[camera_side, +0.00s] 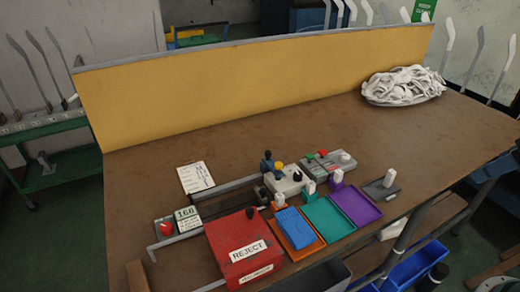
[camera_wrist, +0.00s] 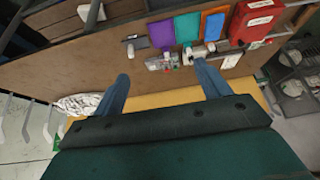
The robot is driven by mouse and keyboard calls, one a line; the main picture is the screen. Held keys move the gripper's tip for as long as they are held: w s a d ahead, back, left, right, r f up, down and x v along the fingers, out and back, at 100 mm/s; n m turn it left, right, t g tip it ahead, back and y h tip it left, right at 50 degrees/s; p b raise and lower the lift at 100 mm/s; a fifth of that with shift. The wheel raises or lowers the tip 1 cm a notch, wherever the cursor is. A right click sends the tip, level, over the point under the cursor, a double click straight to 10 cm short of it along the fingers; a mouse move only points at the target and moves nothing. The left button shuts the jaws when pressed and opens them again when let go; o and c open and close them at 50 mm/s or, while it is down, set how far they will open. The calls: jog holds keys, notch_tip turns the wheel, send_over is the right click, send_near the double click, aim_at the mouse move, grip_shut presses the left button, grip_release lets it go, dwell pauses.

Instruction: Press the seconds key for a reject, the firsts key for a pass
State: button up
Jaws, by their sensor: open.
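A grey key box (camera_side: 328,162) with a red key (camera_side: 323,153) and a green key (camera_side: 309,157) stands mid-table, behind the coloured trays. I cannot read which key is firsts or seconds. The key box also shows in the wrist view (camera_wrist: 163,62). A red box marked REJECT (camera_side: 243,246) stands at the front left of the trays. My gripper (camera_wrist: 163,80) is open, with two blue fingers wide apart and nothing between them. It is above the table, apart from the keys. My gripper is not in the side view.
Orange (camera_side: 311,248), teal (camera_side: 345,226) and purple (camera_side: 372,213) trays line the front edge; a folded blue piece lies in the orange one. A grey device with knobs (camera_side: 285,180) adjoins the key box. A counter (camera_side: 187,217) stands left. White socks (camera_side: 403,86) lie far right.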

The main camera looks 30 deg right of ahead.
grip_shut()
dwell(1.6)
